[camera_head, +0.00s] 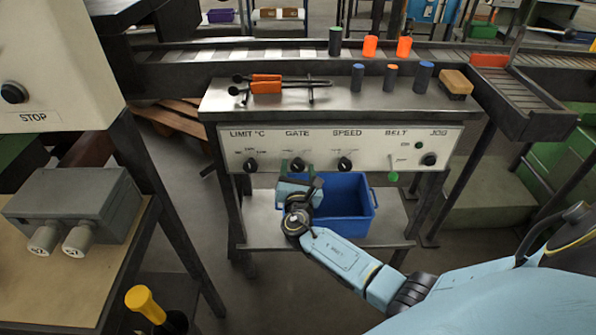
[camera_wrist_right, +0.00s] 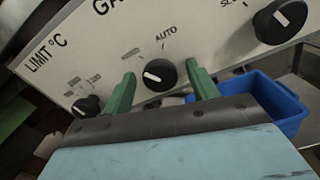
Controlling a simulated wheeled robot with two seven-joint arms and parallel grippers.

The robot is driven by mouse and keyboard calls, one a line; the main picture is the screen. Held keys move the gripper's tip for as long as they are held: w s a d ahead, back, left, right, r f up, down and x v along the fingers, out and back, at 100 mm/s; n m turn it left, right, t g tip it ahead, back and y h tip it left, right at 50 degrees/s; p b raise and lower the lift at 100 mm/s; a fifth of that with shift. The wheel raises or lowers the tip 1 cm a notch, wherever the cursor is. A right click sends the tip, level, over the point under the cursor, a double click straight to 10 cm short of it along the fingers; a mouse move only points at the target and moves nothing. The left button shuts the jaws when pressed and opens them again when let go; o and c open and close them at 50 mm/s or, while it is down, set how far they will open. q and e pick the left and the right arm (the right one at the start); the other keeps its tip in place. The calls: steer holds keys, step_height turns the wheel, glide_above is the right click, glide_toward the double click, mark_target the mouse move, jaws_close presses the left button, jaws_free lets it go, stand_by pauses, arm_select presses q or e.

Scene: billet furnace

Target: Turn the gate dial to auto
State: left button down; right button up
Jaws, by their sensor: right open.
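The gate dial (camera_head: 297,164) is a round black knob under the word GATE on the pale control panel (camera_head: 375,139). In the right wrist view the dial (camera_wrist_right: 160,75) has a white mark on its left side, pointing left, away from the AUTO label (camera_wrist_right: 166,33) above it. A second label left of AUTO is too blurred to read. My right gripper (camera_wrist_right: 162,82) is open, with one green finger on each side of the dial; I cannot tell whether they touch it. In the head view my right gripper (camera_head: 297,171) partly covers the dial from below. My left gripper is out of view.
The limit dial (camera_head: 250,165) is left of the gate dial and the speed dial (camera_head: 344,164) is right of it. A blue bin (camera_head: 345,205) stands on the lower shelf below the panel. Orange-handled tongs (camera_head: 267,85) and several small cylinders are on the bench top.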

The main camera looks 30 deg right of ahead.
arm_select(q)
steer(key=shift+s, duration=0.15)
arm_select(e)
steer(key=c, duration=1)
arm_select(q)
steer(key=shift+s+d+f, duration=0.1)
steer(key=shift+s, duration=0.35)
